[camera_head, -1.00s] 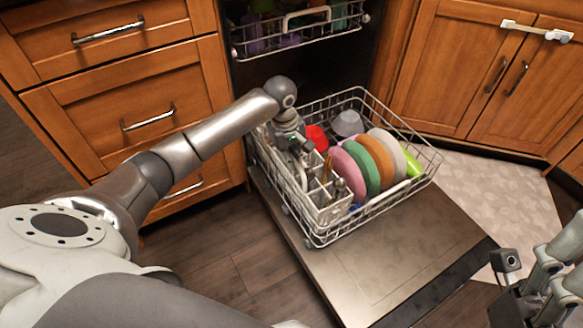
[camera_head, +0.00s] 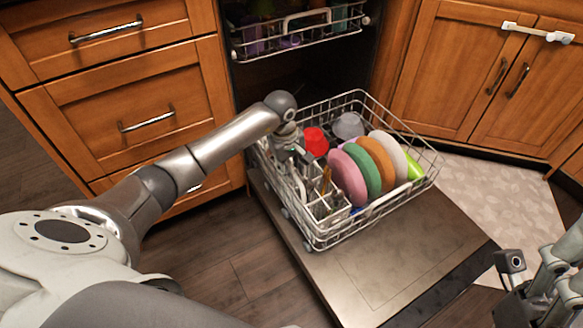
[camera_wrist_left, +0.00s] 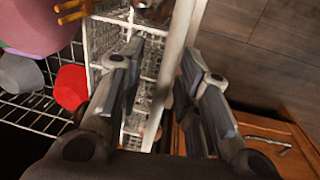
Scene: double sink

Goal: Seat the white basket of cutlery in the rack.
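The white cutlery basket (camera_head: 322,208) is at the left side of the wire dish rack (camera_head: 394,204), inside the rack's wires, with some cutlery in its compartments. It looks about level; its base is hidden. My left gripper (camera_head: 300,158) is low over the far part of the basket. In the left wrist view its fingers (camera_wrist_left: 162,62) are spread apart, with white basket grid (camera_wrist_left: 103,45) and a pale bar between and beyond them. My right gripper (camera_head: 510,285) is at the lower right, away from the rack; its fingers are only partly visible.
Pink, green, orange and pale plates (camera_head: 382,158) stand beside the basket. A red cup (camera_head: 316,141) and grey bowl (camera_head: 348,125) are farther back. The open dishwasher door (camera_head: 385,265) is clear in front. An upper rack (camera_head: 300,35) hangs above; wooden drawers (camera_head: 115,95) flank the left.

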